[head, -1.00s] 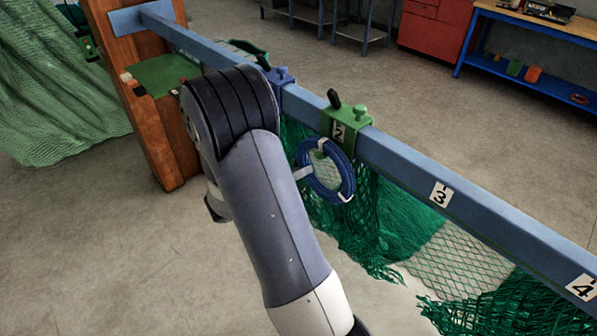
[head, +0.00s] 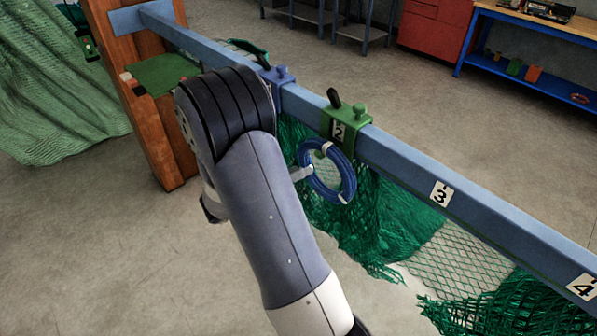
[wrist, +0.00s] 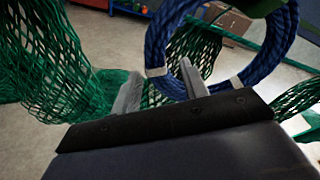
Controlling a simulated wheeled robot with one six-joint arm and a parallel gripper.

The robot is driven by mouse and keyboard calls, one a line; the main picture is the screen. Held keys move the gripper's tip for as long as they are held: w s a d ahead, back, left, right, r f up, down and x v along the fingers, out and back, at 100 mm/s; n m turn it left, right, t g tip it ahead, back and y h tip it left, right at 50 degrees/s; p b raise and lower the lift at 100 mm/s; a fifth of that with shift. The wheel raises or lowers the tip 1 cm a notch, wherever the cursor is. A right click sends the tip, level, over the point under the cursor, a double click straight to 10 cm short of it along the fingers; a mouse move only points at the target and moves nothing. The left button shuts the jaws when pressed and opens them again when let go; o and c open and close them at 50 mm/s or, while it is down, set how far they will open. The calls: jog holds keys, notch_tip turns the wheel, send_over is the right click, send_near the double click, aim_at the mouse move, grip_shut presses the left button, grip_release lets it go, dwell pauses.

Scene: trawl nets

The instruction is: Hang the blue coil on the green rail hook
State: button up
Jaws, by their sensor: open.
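The blue coil (head: 349,178), bound with white bands, hangs upright just below the green rail hook (head: 349,119), by the number 2 label. Its top lies against the underside of the hook's body; the exact contact is hidden. In the wrist view the coil (wrist: 157,45) fills the upper right, below a green part (wrist: 258,6) of the hook. My gripper (wrist: 158,70) is open, with its fingers at the coil's lower left. The right finger overlaps the coil in the picture; I cannot tell if they touch. In the head view only a pale fingertip shows beside the coil's left side.
The blue rail (head: 400,167) runs diagonally, with labels 3 and 4 farther right. A blue hook (head: 277,74) sits on it to the left. Green netting (head: 395,215) hangs below the rail, close to my gripper. A wooden post (head: 150,115) stands left. Open floor lies in front.

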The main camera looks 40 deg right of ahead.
jog(key=a+r+b, duration=0.1)
jog(key=a, duration=0.8)
jog(key=shift+a, duration=0.4)
jog(key=shift+d+r, duration=0.1)
jog(key=d+p, duration=0.2)
jog(key=d, duration=0.8)
jog(key=shift+d, duration=0.3)
jog(key=shift+a+r+p, duration=0.1)
jog(key=shift+r+p, duration=0.1)
jog(key=shift+p, duration=0.1)
